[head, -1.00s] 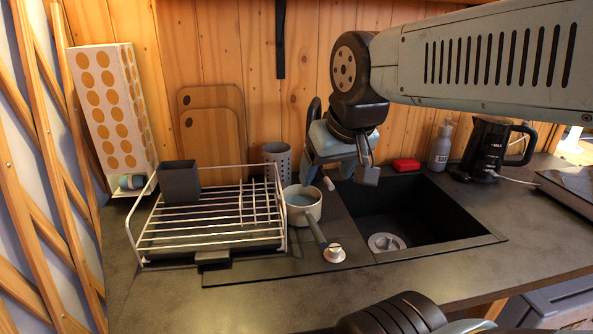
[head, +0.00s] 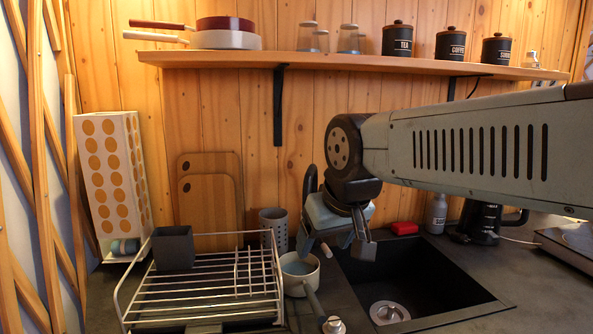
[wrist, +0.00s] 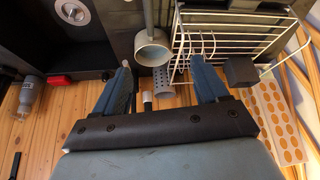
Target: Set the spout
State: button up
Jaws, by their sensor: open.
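A dark arched piece (head: 309,182), which looks like the tap, rises behind my gripper in the head view; most of it is hidden. A small pale cylinder (head: 325,250), perhaps the spout's end, shows between my fingers; a pale piece (wrist: 147,97) also shows there in the wrist view. My gripper (head: 334,248) is open, over the left edge of the black sink (head: 405,278). In the wrist view the gripper's blue fingers (wrist: 160,68) stand wide apart. I cannot tell whether either finger touches the spout. A light saucepan (head: 299,270) stands left of the sink.
A wire dish rack (head: 205,285) with a dark cup (head: 173,247) stands left of the pan. A perforated grey holder (head: 273,228) is behind it. A red block (head: 404,228), a bottle (head: 437,213) and a black kettle (head: 480,220) line the back. A shelf (head: 350,66) hangs above.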

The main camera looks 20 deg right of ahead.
dwell(0.4)
jog(key=shift+d, duration=0.2)
jog(key=shift+c, duration=0.8)
jog(key=w+d+r+m, duration=0.1)
jog(key=w+r, duration=0.2)
jog(key=w, duration=0.1)
jog(key=w+d+r+m+h, duration=0.1)
jog(key=w+r, duration=0.3)
jog(key=w+d+r+g, duration=0.1)
jog(key=w+r, duration=0.3)
jog(key=w, duration=0.1)
jog(key=shift+w+r+m+h, duration=0.1)
jog(key=shift+r+m+h, duration=0.1)
jog(key=shift+m+h, duration=0.2)
jog(key=c, duration=0.3)
notch_tip(320, 180, up, 6)
jog(key=m+g+h, duration=0.1)
jog(key=m+h, duration=0.1)
jog(key=m, duration=0.1)
send_over(310, 167)
jog(key=s+a, duration=0.4)
jog(key=x, duration=1.3)
jog(key=shift+a+f, duration=0.2)
jog(key=shift+f, duration=0.05)
grip_shut()
